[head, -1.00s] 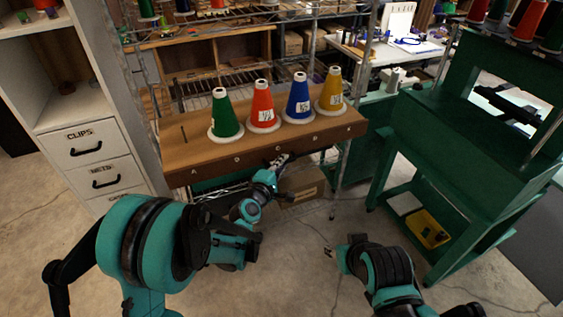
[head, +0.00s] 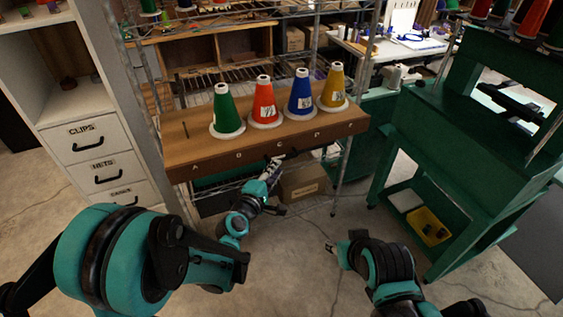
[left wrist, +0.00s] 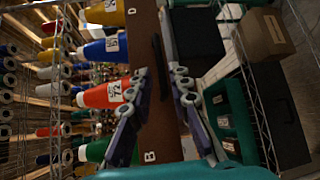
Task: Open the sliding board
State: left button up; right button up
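The wooden board (head: 205,156) is a long brown plank at the front of the wire rack, with lettered marks along its front face. Green (head: 226,108), red (head: 263,101), blue (head: 300,97) and yellow (head: 334,88) thread cones stand upright on it. My left gripper (head: 275,167) is at the board's front face, right of its middle. In the left wrist view its fingers (left wrist: 162,90) are apart, with the board's front face (left wrist: 160,120) and a dark bar (left wrist: 159,62) showing between and beyond them. Contact cannot be told. My right gripper (head: 332,249) is low, away from the board; its fingers are unclear.
A white drawer cabinet (head: 95,150) stands at the left. A cardboard box (head: 303,184) sits under the board. A green machine stand (head: 450,140) with a yellow tray (head: 428,228) is at the right. The concrete floor (head: 300,265) before the board is open.

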pick_arm(q)
jog(key=v, duration=0.5)
dwell(0.4)
jog(key=s+a+f+m+g+y, duration=0.1)
jog(key=s+a+m+g+y, duration=0.6)
jog(key=s+a+m, duration=0.7)
jog(key=s+a, duration=0.4)
jog(key=s, duration=0.3)
jog(key=shift+a+y, duration=0.25)
jog(key=shift+y, duration=0.05)
jog(key=shift+s, duration=0.1)
